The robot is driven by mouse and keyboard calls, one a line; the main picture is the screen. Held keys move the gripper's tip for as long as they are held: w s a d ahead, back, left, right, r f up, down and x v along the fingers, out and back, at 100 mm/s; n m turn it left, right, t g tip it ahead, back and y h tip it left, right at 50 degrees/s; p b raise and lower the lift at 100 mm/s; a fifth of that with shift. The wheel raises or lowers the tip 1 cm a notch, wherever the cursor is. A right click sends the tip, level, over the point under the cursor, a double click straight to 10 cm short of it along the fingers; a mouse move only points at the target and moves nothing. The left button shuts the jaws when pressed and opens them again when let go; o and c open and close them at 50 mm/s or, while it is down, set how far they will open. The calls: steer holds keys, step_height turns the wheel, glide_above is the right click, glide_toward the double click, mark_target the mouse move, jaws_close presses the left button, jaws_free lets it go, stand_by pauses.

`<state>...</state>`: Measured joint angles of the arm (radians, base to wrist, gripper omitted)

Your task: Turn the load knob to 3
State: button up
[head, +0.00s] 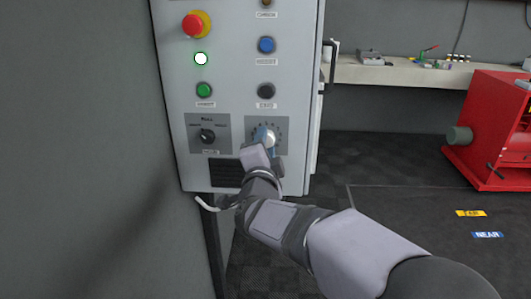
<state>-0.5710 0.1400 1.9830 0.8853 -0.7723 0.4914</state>
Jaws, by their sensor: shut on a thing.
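The load knob (270,138) is on a grey dial plate (283,123) at the lower right of the light grey control panel (232,60). Tick marks and small figures ring it, too small to read, so I cannot tell its setting. My gripper (266,137) is at the knob, shut on it, with the arm reaching up from the lower right. The gripper and wrist hide the lower part of the dial plate.
Left of it is a black mode knob (208,136). Above are a red emergency button (196,24), a green button (204,90), a blue button (266,45) and a black button (266,91). A red machine (495,125) stands right, with a workbench (400,72) behind.

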steer(key=shift+m, duration=0.3)
steer(key=o, duration=1.1)
steer(key=shift+c, duration=0.2)
steer(key=s+b, duration=0.1)
steer(key=s, duration=0.6)
steer(key=shift+s, duration=0.2)
